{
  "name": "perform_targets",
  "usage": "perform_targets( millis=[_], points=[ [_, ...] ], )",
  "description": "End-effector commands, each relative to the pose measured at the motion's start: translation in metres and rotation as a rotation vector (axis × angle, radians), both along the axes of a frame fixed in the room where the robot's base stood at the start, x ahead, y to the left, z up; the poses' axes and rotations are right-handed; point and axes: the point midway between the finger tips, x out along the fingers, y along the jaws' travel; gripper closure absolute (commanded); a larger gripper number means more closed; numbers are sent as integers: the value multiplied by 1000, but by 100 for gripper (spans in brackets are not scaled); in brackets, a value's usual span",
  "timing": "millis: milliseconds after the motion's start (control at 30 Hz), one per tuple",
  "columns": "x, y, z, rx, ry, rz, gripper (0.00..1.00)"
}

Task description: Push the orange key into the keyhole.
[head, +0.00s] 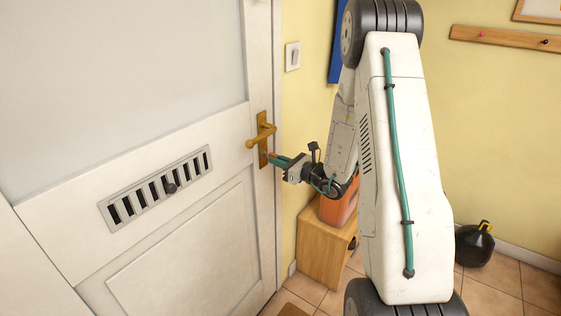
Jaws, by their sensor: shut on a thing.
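The white door has a brass lever handle (260,136) on a tall brass plate (262,119). My gripper (272,159), with teal fingers, is at the lower part of this plate, just below the lever. It is shut on the orange key (272,155), of which only a small orange bit shows between the fingers. The keyhole is hidden or too small to make out. The key's tip is at or very close to the plate; I cannot tell whether it is in the hole.
A wooden cabinet (321,252) bearing an orange box (338,209) stands beneath my arm. A black container (474,246) sits on the tiled floor at right. A light switch (292,56) is above the handle.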

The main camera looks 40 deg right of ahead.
Motion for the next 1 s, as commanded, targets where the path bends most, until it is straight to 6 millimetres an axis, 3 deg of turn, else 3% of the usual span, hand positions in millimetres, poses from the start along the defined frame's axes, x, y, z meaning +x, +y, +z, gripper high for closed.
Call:
perform_targets(
  millis=[633, 667, 733, 1000],
  points=[
    [15, 6, 0, 0, 0, 0, 100],
    [15, 5, 0, 0, 0, 0, 82],
    [15, 5, 0, 0, 0, 0, 65],
    [14, 5, 0, 0, 0, -1, 65]
  ],
)
